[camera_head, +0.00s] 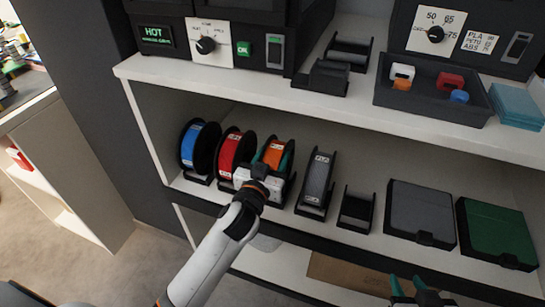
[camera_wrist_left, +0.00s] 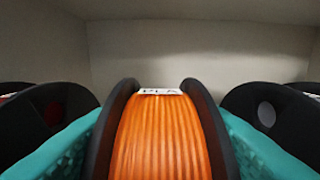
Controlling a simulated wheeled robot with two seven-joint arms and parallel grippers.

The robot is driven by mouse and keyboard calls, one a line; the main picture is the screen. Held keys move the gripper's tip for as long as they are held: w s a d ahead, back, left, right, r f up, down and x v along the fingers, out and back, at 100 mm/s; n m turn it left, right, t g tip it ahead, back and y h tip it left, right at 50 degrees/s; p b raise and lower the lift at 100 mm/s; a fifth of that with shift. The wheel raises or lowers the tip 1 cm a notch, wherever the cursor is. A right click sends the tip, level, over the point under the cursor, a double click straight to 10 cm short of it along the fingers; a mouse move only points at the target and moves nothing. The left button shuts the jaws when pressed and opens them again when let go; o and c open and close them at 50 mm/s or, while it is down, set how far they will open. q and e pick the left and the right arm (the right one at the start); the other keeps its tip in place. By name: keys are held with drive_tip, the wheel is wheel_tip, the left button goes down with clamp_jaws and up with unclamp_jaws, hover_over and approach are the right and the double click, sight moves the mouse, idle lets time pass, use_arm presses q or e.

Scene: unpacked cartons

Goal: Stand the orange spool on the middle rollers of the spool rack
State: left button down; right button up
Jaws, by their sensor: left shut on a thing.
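The orange spool (camera_head: 274,156) has black flanges and stands upright in the row on the lower shelf, between the red spool (camera_head: 230,152) and the grey spool (camera_head: 317,178). My left gripper (camera_head: 262,170) is shut on it; the left wrist view shows the orange windings (camera_wrist_left: 160,140) between the teal fingers, with a PLA label on top. The spool rack's rollers beneath it are mostly hidden by my gripper, so I cannot tell if it rests on them. My right gripper (camera_head: 415,288) is at the bottom edge, teal fingers apart, empty.
A blue spool (camera_head: 198,147) stands at the row's left end. An empty black holder (camera_head: 356,210) sits right of the grey spool, then a grey box (camera_head: 420,212) and a green box (camera_head: 496,232). The upper shelf's edge (camera_head: 300,110) overhangs the row.

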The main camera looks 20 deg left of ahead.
use_arm(q)
drive_tip(key=c, duration=0.6)
unclamp_jaws()
drive_tip(key=shift+o, duration=0.2)
drive_tip(key=shift+f, duration=0.1)
drive_tip(key=s+p, duration=0.1)
drive_tip(key=s, duration=1.1)
drive_tip(key=shift+a, duration=0.25)
use_arm(e)
drive_tip(key=s+f+g, duration=0.1)
drive_tip(key=s+d+f+g, duration=0.1)
drive_tip(key=s+f+g, duration=0.1)
drive_tip(key=shift+s+d+h, duration=0.25)
drive_tip(key=shift+s+h, duration=0.1)
drive_tip(key=shift+h, duration=0.05)
